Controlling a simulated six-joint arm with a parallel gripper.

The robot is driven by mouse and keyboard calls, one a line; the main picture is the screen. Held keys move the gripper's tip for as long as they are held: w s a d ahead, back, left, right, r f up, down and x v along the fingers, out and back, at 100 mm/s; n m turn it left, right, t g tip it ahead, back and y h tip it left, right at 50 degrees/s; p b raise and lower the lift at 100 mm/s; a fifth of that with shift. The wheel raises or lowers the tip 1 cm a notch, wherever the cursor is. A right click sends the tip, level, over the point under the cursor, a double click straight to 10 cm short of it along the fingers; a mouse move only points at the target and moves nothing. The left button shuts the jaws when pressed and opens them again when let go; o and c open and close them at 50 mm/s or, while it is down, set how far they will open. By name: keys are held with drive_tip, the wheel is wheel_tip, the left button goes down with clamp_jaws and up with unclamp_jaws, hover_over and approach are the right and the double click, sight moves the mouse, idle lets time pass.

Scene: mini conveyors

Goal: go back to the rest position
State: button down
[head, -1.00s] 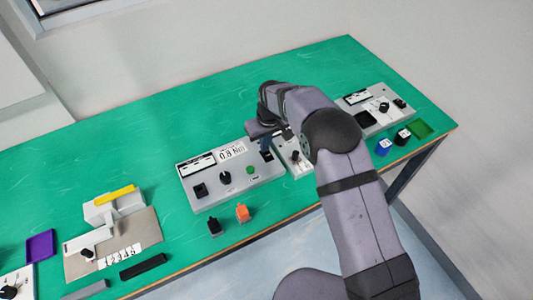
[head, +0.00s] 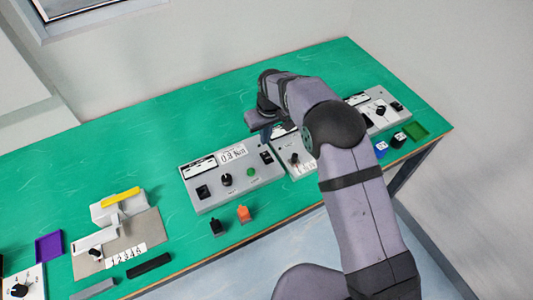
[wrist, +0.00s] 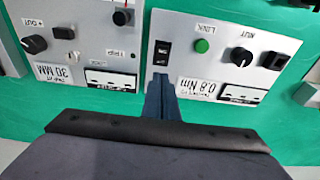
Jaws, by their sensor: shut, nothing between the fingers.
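My gripper (wrist: 160,100) is shut and empty, its blue fingers pressed together in the wrist view. In the head view its fingertips (head: 266,138) are over the back edge of the grey panel labelled 0.8 Nm (head: 218,187), near that panel's right end. In the wrist view the fingertips appear just short of the panel's black rocker switch (wrist: 162,52); I cannot tell the exact height. My arm reaches in from the lower right and hides part of the panel beside it.
A second grey panel, labelled 30 MM (wrist: 45,72), stands close beside the first. An orange block (head: 243,213) and a black block (head: 216,227) lie in front. A device with a yellow bar (head: 121,196) is at left. The green table (head: 150,130) is clear behind the panels.

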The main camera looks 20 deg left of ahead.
drive_tip(key=shift+r, duration=0.45)
